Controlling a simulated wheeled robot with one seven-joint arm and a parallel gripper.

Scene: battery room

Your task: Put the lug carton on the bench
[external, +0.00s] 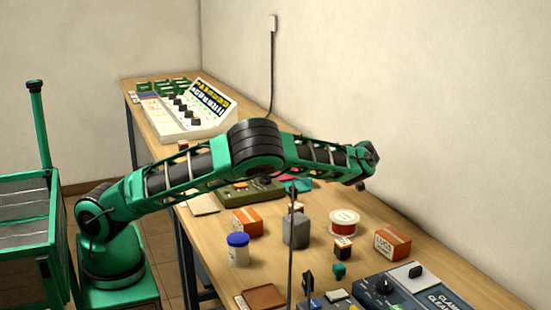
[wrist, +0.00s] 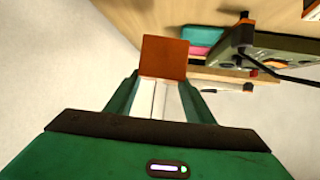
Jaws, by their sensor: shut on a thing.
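My gripper (wrist: 162,82) is shut on a plain orange-brown box-shaped thing (wrist: 163,57), seen between and beyond the fingertips in the wrist view. No label shows on its visible face, so I cannot tell if it is the lug carton. In the external view my gripper (external: 364,166) is raised above the bench near the wall, and the held thing is hidden. The wooden bench (external: 440,272) runs along the wall. An orange-and-white carton (external: 393,243), its lettering looking like "LUGS", sits on the bench at the right, below my gripper and apart from it.
Another orange carton (external: 247,222), a blue-lidded jar (external: 238,250), a grey block (external: 296,230), a red-and-white spool (external: 344,222) and a small box (external: 342,249) crowd the bench. A dark-topped device (external: 405,290) stands in front. A sloped panel (external: 190,110) stands at the far end.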

